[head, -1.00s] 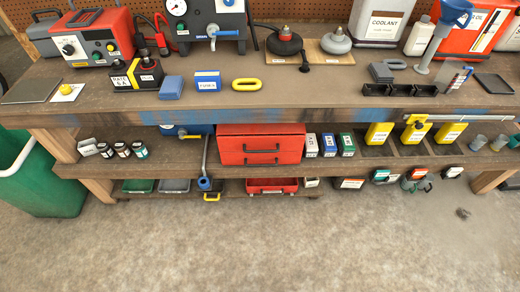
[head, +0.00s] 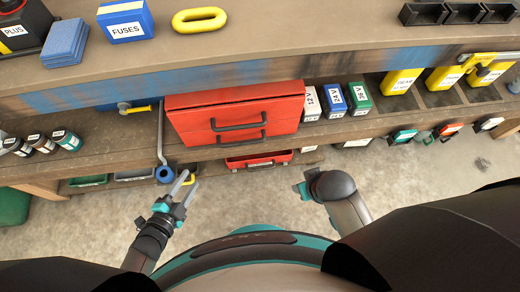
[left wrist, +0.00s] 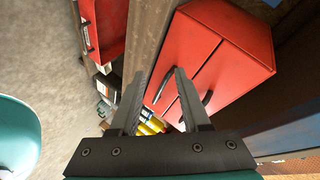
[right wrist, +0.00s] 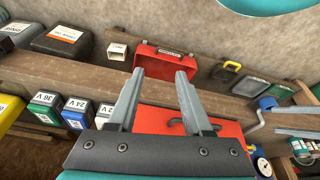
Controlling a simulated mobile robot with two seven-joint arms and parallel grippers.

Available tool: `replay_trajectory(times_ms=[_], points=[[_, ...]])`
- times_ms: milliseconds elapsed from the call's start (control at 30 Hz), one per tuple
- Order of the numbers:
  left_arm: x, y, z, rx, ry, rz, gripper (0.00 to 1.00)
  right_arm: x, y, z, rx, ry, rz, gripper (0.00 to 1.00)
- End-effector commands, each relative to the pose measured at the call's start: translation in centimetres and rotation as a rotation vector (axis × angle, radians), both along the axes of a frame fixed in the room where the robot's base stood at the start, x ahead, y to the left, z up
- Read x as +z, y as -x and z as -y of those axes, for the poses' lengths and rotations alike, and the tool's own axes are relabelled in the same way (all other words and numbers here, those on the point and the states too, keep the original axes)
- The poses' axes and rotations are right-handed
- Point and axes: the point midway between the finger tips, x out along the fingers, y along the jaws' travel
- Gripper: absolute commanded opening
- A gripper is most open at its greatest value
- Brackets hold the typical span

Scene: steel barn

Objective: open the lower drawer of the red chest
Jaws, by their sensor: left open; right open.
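The red chest (head: 235,112) stands on the shelf under the bench top. Its front has two dark bar handles, the upper handle (head: 234,124) and the lower drawer's handle (head: 236,142). Both drawers look shut. My left gripper (head: 184,183) is open and empty, in front of and below the chest's left part. In the left wrist view the chest (left wrist: 222,62) lies beyond the open fingers, apart from them. My right gripper (head: 302,188) is in front of the chest's right side; its open fingers show in the right wrist view (right wrist: 160,80), with the chest (right wrist: 215,128) beyond.
A blue-ended grey bar (head: 163,150) stands at the chest's left. Battery boxes (head: 334,100) stand close at its right. The bench top (head: 270,55) overhangs above. The floor in front is clear.

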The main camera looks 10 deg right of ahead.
Motion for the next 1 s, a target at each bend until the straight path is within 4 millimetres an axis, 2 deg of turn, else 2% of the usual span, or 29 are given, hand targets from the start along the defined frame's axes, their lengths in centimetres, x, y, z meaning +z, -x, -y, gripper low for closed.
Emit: replay_trajectory(times_ms=[33,300,500,733,1000], points=[[-1.0,-0.5,0.5,-0.058,-0.023,0.060,0.47,-0.4,-0.5,0.0,-0.001,-0.003,0.019,0.50],[-0.3,-1.3,3.6,-0.348,-0.139,0.354,0.47,3.1,-0.9,0.0,-0.006,-0.009,0.081,0.50],[0.0,-0.9,4.8,-0.461,-0.186,0.461,0.47,4.8,-0.4,0.1,-0.008,-0.011,0.104,0.50],[0.2,-1.4,5.6,-0.483,-0.194,0.483,0.47,5.1,-0.7,-0.3,0.001,-0.024,0.138,0.50],[-0.3,-3.5,7.7,-0.479,-0.193,0.483,0.47,4.4,-2.5,-2.0,0.027,-0.077,0.263,0.50]])
